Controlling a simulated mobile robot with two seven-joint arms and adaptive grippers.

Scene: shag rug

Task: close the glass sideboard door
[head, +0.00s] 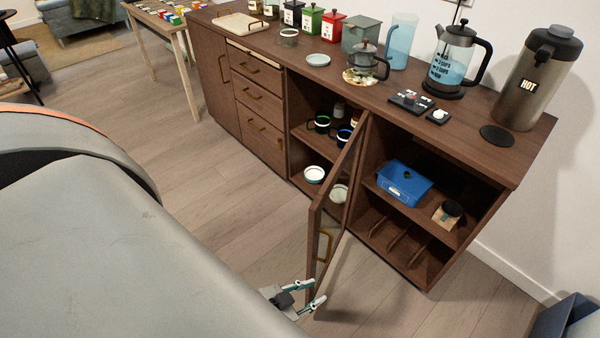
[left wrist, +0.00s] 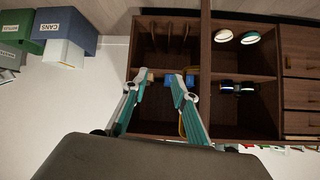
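The glass sideboard door (head: 313,238) stands wide open in the head view, swung out from the middle of the dark wood sideboard (head: 210,80). It has a wooden frame, a glass pane and a brass handle (head: 329,246). My left gripper (head: 316,292) is at the lower front corner of the door, its fingers spread and empty. Whether it touches the frame is unclear. In the left wrist view the open fingers (left wrist: 160,76) point towards the open compartments, and the door's dark edge (left wrist: 205,62) lies just right of them. My right gripper is not in view.
The open right compartment holds a blue box (head: 404,184) and upright dividers. Cups and bowls (head: 314,174) stand in the middle compartment. A coffee press (head: 455,60) and a HOT flask (head: 538,80) stand on top. Bins (left wrist: 64,28) are beside the sideboard. The floor in front is clear.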

